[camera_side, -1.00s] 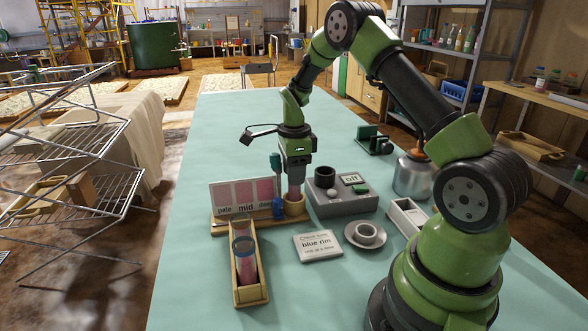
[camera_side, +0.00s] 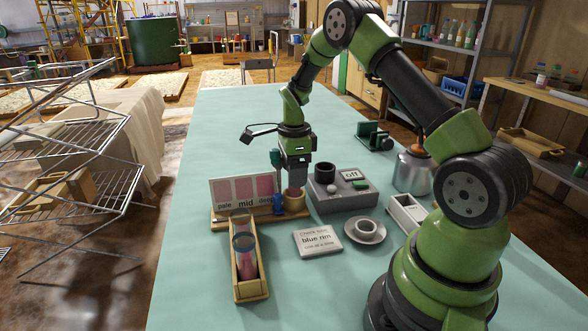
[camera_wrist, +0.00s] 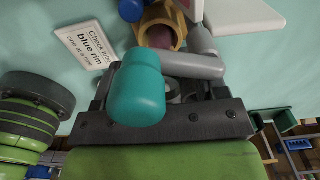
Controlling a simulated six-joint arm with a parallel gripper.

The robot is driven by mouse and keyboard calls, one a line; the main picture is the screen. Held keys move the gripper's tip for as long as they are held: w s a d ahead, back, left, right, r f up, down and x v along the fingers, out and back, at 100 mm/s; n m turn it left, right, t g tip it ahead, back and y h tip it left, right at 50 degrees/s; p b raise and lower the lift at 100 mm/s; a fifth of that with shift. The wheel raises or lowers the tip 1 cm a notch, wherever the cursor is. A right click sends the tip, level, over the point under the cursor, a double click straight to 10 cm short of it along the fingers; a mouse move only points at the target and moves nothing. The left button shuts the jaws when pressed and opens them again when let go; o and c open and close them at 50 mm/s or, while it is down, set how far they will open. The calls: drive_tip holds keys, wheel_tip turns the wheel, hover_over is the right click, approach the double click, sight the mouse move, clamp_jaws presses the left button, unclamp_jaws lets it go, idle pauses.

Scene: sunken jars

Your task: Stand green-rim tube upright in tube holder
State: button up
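A tube with pink contents (camera_side: 294,191) stands upright in the wooden tube holder (camera_side: 295,206) at the right end of the colour-card stand. Its upper part and rim are hidden by my gripper (camera_side: 295,183), so I cannot see the rim colour. My gripper points down directly over the holder. In the wrist view the holder's wooden ring (camera_wrist: 176,17) shows at the top, with a dark pinkish tube (camera_wrist: 160,37) in it. A teal rounded piece (camera_wrist: 137,90) and a grey bar block the view of my fingers, so their opening is unclear.
A wooden tray (camera_side: 262,293) holds another pinkish tube with a bluish rim (camera_side: 243,240). A colour card (camera_side: 243,192) stands behind it. A grey device marked "off" (camera_side: 340,202), a "blue rim" note (camera_side: 317,242) and a cup (camera_side: 366,227) on a saucer stand nearby.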

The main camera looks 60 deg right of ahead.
wheel_tip(320, 180, up, 16)
idle(0.9)
idle(0.3)
drive_tip(key=s+a+r+n+t, duration=0.2)
drive_tip(key=s+a+r+n, duration=0.2)
drive_tip(key=a+r+n, duration=0.25)
drive_tip(key=s+a+n+t+y, duration=0.2)
drive_tip(key=s+a+n+t, duration=0.3)
drive_tip(key=s+a+n, duration=0.7)
drive_tip(key=s+n, duration=0.2)
drive_tip(key=n, duration=0.2)
drive_tip(key=shift+s+a, duration=0.2)
drive_tip(key=shift+s, duration=0.2)
drive_tip(key=shift+n, duration=0.25)
